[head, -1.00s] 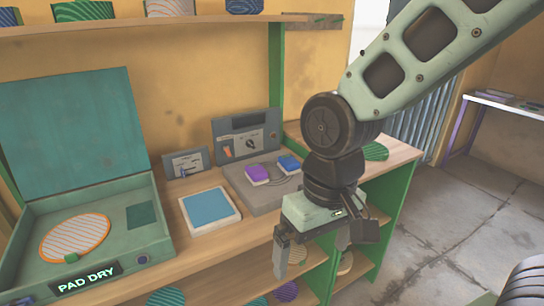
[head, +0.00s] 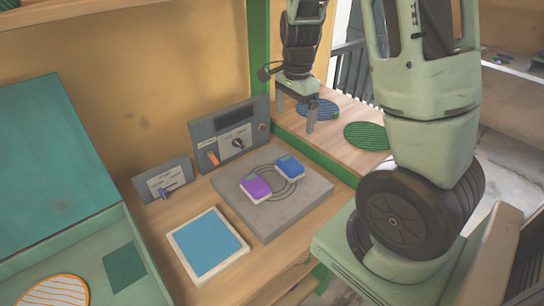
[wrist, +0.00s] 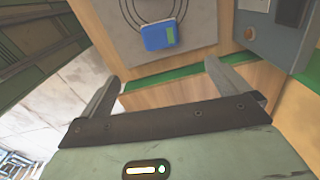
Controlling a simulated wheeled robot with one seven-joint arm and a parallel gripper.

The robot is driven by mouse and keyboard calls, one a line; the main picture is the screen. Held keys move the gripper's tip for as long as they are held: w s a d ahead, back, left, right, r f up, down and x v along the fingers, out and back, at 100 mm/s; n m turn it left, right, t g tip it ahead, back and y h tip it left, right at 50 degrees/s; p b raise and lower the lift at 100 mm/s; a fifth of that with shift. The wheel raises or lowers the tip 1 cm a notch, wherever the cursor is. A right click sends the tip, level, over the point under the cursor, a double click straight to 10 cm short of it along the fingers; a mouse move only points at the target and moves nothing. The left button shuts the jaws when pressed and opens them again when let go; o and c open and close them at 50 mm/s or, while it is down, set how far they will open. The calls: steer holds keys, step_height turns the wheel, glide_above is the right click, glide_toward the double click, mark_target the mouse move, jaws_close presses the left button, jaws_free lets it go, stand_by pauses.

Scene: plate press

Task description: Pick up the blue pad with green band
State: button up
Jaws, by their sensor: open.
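The blue pad with a green band (head: 289,168) lies on a grey plate with ring marks (head: 285,213), beside a purple pad (head: 256,188). In the wrist view the blue pad (wrist: 160,36) sits ahead of the fingers, with its green band at the right side. My gripper (head: 295,113) is open and empty behind and above the plate, near the green post. In the wrist view my two fingers (wrist: 164,74) are spread apart, and the pad is beyond their tips, not between them.
A control panel (head: 228,138) with an orange lever stands behind the plate, and a smaller panel (head: 162,184) is to its left. A tray with a blue surface (head: 208,247) lies in front. Striped round discs (head: 366,136) lie on the right-hand shelf.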

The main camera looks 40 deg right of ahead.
glide_above(290, 162)
steer(key=f, duration=1.1)
steer(key=shift+s+d+f, duration=0.15)
steer(key=shift+s+f, duration=0.05)
steer(key=shift+w+a+f+p, duration=0.1)
steer(key=shift+f+p, duration=0.4)
steer(key=shift+f, duration=1)
steer(key=shift+w+a+f+p, duration=0.1)
steer(key=shift+f+p, duration=0.35)
steer(key=shift+f, duration=1.05)
steer(key=c, duration=1)
